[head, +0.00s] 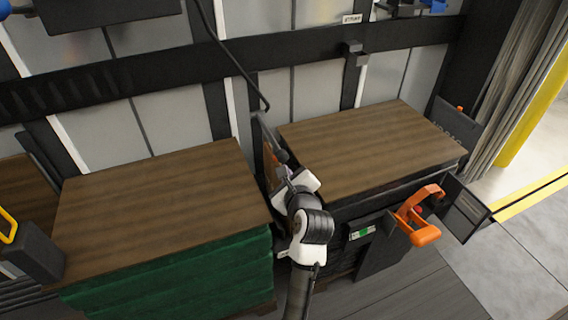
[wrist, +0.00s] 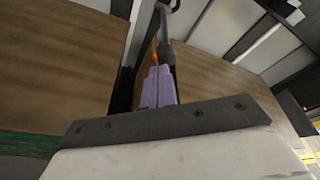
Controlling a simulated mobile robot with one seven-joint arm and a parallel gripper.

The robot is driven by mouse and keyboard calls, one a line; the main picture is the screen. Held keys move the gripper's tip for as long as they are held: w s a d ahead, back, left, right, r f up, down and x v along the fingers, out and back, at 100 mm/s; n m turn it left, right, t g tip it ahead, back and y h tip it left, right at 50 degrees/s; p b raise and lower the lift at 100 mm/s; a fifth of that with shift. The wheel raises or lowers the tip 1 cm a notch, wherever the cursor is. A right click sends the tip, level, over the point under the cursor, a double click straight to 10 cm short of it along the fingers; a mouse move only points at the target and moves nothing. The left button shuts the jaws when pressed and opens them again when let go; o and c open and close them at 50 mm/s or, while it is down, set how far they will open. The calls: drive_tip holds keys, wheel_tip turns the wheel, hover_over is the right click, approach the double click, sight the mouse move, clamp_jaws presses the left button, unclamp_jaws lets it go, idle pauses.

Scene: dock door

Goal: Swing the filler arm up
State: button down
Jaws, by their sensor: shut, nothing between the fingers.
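A thin grey rod with a dark grip, which looks like the filler arm (head: 268,134), slopes down in the gap between two wood-topped stacks. It also shows in the wrist view (wrist: 165,50), just beyond my fingertips. My gripper (head: 284,172) is at the lower end of this rod. In the wrist view its purple fingers (wrist: 157,74) are together with nothing between them. The grip appears right at or just past the fingertips; I cannot tell whether they touch. A bit of orange shows beside the rod, mostly hidden.
Wood-topped stacks stand left (head: 150,205) and right (head: 370,145) of the narrow gap. A black cable (head: 232,55) hangs above the rod. An orange handle (head: 420,218) juts out at the right stack's front. Dark rails (head: 130,78) cross the door behind. Open floor lies at right.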

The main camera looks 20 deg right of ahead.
drive_tip(key=s+d+f+m, duration=0.1)
drive_tip(key=s+d+f+m+g, duration=0.1)
drive_tip(key=shift+s+d+f, duration=0.1)
drive_tip(key=shift+s+d, duration=0.05)
drive_tip(key=shift+d, duration=0.15)
drive_tip(key=p+x, duration=0.1)
drive_tip(key=x, duration=0.9)
drive_tip(key=shift+d, duration=0.1)
drive_tip(key=shift+p, duration=0.4)
